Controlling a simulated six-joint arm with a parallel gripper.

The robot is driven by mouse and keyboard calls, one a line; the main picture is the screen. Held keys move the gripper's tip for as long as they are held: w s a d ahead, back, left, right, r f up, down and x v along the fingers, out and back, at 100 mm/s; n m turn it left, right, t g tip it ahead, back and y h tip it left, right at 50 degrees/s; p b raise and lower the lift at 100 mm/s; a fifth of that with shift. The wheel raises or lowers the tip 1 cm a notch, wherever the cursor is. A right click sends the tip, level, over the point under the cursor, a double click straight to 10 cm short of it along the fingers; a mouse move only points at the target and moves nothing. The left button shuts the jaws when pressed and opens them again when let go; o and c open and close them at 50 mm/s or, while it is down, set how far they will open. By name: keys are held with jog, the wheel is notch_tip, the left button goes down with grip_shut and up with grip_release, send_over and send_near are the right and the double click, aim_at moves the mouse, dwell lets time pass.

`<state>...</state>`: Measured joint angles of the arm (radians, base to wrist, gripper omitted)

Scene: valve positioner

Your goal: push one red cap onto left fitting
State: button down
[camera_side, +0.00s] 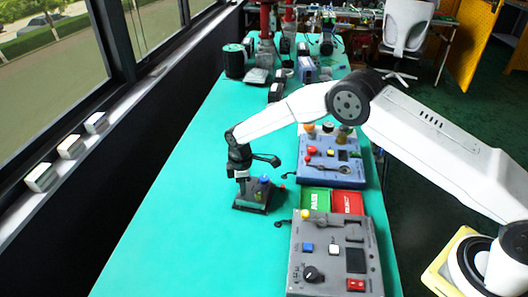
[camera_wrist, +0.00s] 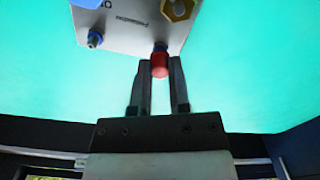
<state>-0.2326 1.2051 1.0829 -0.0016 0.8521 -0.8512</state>
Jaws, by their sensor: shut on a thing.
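The positioner (camera_wrist: 135,25) shows at the top of the wrist view as a grey plate with print and a brass hex part (camera_wrist: 180,8). A bare blue fitting (camera_wrist: 95,38) is at its left. My gripper (camera_wrist: 161,72) is shut on a red cap (camera_wrist: 160,66), held between the fingertips at the plate's lower edge. The cap's far end lines up with a second fitting (camera_wrist: 160,47); I cannot tell how far it is on. In the side view the positioner (camera_side: 252,198) is a small dark block on the green table, with my gripper (camera_side: 243,174) right at it.
A small red thing (camera_side: 283,187) lies just right of the positioner. A blue-grey control box (camera_side: 335,178), green and red trays (camera_side: 316,199) and a grey control box (camera_side: 308,252) stand further right. The green table (camera_side: 180,210) is clear at the left.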

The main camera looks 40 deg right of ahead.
jog(key=shift+f, duration=0.5)
dwell(0.3)
jog(key=c, duration=0.5)
grip_release()
jog(key=shift+r, duration=0.1)
jog(key=shift+r, duration=3.8)
jog(key=shift+r, duration=0.1)
